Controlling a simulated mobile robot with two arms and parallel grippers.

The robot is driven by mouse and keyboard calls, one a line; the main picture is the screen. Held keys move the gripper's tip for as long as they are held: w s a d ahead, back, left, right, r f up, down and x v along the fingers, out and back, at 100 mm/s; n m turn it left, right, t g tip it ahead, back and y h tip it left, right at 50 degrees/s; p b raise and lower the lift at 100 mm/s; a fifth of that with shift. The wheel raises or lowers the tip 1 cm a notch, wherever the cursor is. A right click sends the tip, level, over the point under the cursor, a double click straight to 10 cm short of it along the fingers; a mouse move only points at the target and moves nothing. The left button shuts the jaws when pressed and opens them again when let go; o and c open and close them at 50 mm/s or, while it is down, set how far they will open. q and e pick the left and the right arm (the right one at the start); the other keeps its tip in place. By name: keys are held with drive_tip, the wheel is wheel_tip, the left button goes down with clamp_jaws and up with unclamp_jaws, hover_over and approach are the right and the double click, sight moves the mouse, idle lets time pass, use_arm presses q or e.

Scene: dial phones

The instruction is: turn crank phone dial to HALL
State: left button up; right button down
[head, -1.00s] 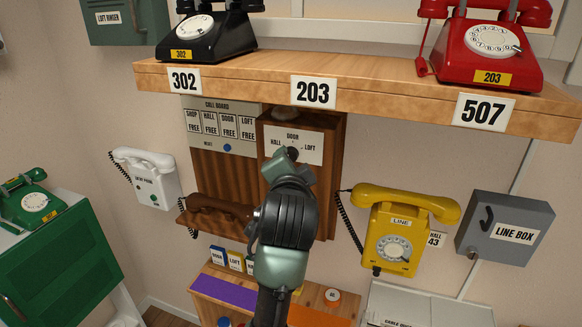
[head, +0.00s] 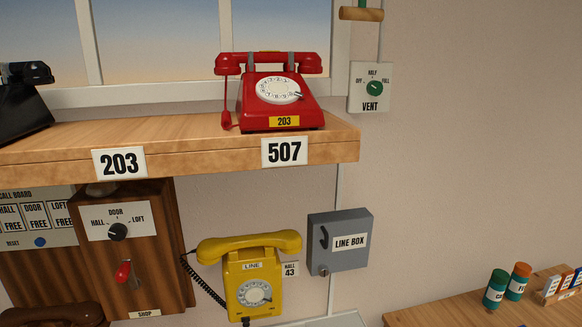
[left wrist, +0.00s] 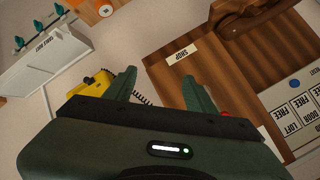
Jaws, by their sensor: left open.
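The crank phone is a brown wooden box (head: 162,262) on the wall in the head view, below the shelf. Its black dial knob (head: 118,231) sits on a white plate marked HALL at left, DOOR at top and LOFT at right. I cannot tell surely which mark the knob points to. A red crank handle (head: 123,272) is below the dial, and a SHOP label is at the bottom. In the left wrist view my left gripper (left wrist: 160,86) is open and empty, over the wooden box (left wrist: 165,72). The dial is not clear there. My right gripper is not in view.
The wooden shelf (head: 205,140) juts out above the box, with a red phone (head: 280,93) on it. A yellow phone (head: 250,285) and a grey line box (head: 340,241) are on the wall to the right. The call board (head: 35,218) is to the left.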

use_arm(q)
drive_tip(key=s+d+f+n+g+h, duration=0.1)
drive_tip(key=s+d+f+g+h, duration=0.2)
drive_tip(key=s+f, duration=0.7)
drive_tip(key=s+d+f+n+g+h, duration=0.1)
drive_tip(key=s+d+f+g, duration=0.3)
drive_tip(key=s+f, duration=0.55)
drive_tip(key=s+f+b, duration=0.2)
drive_tip(key=f+b, duration=0.1)
drive_tip(key=f, duration=1.2)
drive_tip(key=s+f+b, duration=0.2)
drive_tip(key=f+b, duration=0.2)
drive_tip(key=f, duration=1.2)
drive_tip(key=s+a+f+g+b, duration=0.2)
drive_tip(key=s+f+b, duration=0.2)
drive_tip(key=s+f, duration=1.2)
wheel_tip(320, 180, down, 4)
drive_tip(key=shift+s+a+f+b, duration=0.2)
drive_tip(key=shift+a+b, duration=0.15)
drive_tip(key=shift+b, duration=0.05)
